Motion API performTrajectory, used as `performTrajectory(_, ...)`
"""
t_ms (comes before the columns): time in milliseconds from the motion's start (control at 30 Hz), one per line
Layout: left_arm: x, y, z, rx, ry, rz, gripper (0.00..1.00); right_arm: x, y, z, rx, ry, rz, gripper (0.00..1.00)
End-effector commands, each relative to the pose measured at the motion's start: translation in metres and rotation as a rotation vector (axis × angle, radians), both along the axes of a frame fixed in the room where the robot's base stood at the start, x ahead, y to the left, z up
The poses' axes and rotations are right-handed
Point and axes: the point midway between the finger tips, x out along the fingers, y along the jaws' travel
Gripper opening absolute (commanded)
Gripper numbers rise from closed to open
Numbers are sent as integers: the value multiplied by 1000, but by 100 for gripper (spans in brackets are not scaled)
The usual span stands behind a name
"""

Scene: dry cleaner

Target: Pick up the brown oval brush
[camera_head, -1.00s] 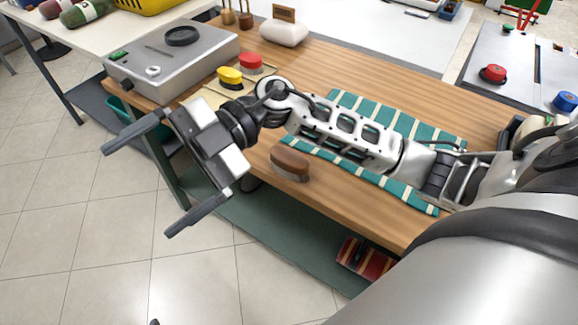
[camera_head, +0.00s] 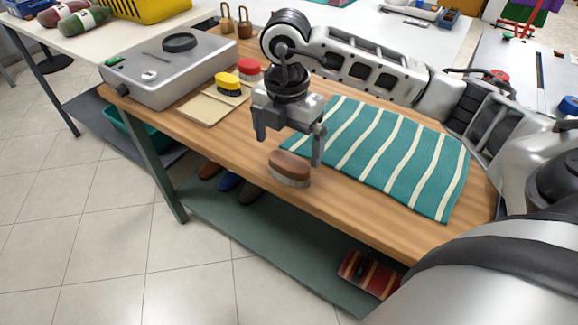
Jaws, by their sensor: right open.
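The brown oval brush (camera_head: 289,167) lies on the wooden table near its front edge, brown back up and pale bristles down. My right gripper (camera_head: 290,151) points down just above and behind the brush, with its two fingers spread apart. The right finger hangs close to the brush's right end and the left finger is up and left of it. Whether a finger touches the brush I cannot tell. Nothing is between the fingers that I can see. My left gripper is not in view.
A teal striped cloth (camera_head: 400,150) lies right of the brush. A grey machine (camera_head: 172,68) stands at the table's left end. Shoes (camera_head: 229,181) sit on the shelf below.

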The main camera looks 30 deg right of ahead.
Motion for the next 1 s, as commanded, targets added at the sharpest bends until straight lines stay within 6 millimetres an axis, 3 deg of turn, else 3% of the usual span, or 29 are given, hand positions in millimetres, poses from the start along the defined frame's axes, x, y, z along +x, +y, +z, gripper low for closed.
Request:
performTrajectory(267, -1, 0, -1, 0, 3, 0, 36, 1, -1, -22, 1, 1, -1, 100)
performTrajectory(600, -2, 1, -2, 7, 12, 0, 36, 4, -7, -66, 3, 1, 0, 100)
performTrajectory(867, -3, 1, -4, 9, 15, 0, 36, 4, -7, -69, 3, -1, 1, 100)
performTrajectory(1000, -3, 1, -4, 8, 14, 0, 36, 4, -7, -69, 3, -1, 1, 64)
